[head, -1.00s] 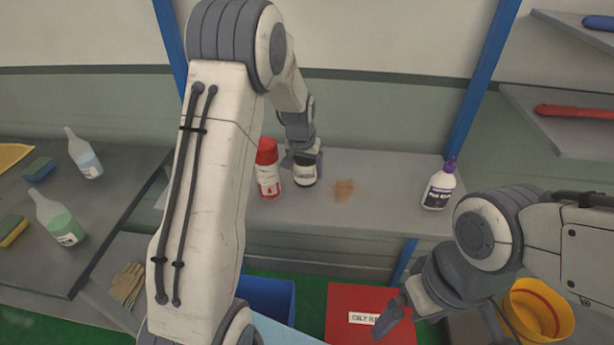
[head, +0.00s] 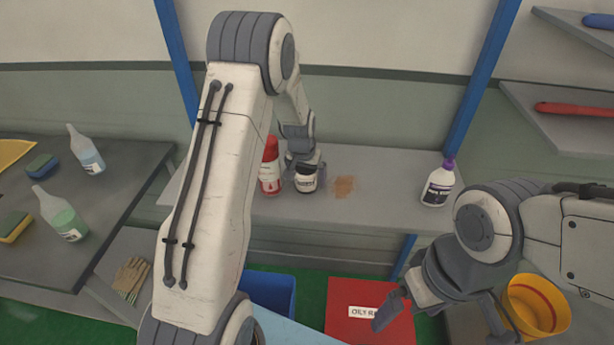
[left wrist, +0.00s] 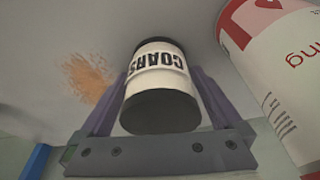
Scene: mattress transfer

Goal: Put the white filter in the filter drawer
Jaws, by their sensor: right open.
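My left gripper (head: 316,172) is at a small jar (head: 306,179) with a black lid and white label, on the grey shelf. In the left wrist view the jar (left wrist: 158,85) reads "COARS" upside down and lies between my two purple-grey fingers (left wrist: 160,100). I cannot tell whether the fingers press on it. My right gripper (head: 432,318) is open and empty at the lower right, over the floor area. No white filter or filter drawer is identifiable in these views.
A red-and-white can (head: 270,166) stands close left of the jar. A brown stain (head: 344,187) marks the shelf (head: 390,185). A purple-capped bottle (head: 438,186) stands farther right. Below are a blue bin (head: 270,290), red lid (head: 350,325) and yellow bucket (head: 535,303).

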